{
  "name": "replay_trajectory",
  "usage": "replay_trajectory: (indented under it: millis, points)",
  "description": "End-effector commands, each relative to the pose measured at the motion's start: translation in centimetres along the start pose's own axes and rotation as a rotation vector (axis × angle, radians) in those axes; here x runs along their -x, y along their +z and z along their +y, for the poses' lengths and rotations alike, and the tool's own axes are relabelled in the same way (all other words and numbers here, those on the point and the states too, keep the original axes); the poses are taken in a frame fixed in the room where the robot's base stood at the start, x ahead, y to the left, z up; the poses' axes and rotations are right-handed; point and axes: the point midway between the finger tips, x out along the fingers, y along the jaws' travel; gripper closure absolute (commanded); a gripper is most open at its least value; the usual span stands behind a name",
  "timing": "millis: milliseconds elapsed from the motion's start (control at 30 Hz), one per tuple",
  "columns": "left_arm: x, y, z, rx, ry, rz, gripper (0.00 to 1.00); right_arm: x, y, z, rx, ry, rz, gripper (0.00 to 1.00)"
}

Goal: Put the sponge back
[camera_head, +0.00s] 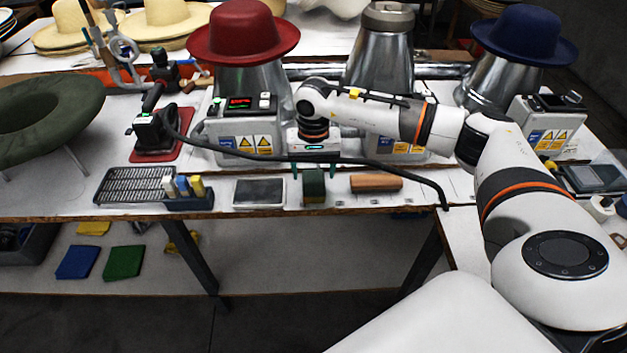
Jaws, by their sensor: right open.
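A dark green block that looks like the sponge (314,188) stands near the front edge of the workbench. My right gripper (315,170) points down just above and behind it, with its two green fingers spread apart. The fingers sit on either side of the block's upper end, and I cannot tell whether they touch it. My left gripper is not in view.
A black square pad (259,193) lies left of the block and a brown wooden block (376,183) lies right. Further left are a slotted tray (133,185) and a small dark holder (188,203). Hat presses (245,135) stand at the back.

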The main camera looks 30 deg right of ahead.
Motion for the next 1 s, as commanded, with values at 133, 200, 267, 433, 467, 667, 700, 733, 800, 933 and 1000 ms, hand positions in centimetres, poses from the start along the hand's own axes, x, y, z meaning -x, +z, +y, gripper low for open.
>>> replay_trajectory:
  millis: [133,200,267,433,467,667,700,733,800,933,1000]
  points:
    - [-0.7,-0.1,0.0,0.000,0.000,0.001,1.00,3.3,0.1,0.1,0.000,0.004,-0.005,0.29]
    - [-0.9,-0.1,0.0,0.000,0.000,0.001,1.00,4.6,0.1,0.0,-0.001,0.003,-0.004,0.29]
    - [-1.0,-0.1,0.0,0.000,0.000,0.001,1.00,5.5,0.1,0.0,0.000,0.002,-0.003,0.29]
    - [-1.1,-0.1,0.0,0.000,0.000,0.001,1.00,7.1,0.0,0.0,0.000,0.001,-0.001,0.29]
    - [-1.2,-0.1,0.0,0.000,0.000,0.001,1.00,7.3,0.0,0.0,0.000,0.001,-0.001,0.29]
    - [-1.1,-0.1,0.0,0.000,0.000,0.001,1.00,7.5,0.0,0.0,0.000,0.000,0.000,0.29]
    - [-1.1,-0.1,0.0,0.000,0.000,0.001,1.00,7.5,0.0,0.0,0.000,0.000,0.000,0.29]
    - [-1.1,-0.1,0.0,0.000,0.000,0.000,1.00,7.5,0.0,0.0,-0.001,0.000,0.000,0.29]
    - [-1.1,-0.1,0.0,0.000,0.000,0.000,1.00,7.5,0.0,0.0,0.000,0.000,0.000,0.29]
    - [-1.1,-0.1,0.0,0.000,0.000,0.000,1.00,7.5,0.0,0.0,0.000,0.000,0.000,0.29]
    - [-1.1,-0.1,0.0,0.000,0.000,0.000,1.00,7.4,0.0,0.0,-0.001,0.000,0.000,0.29]
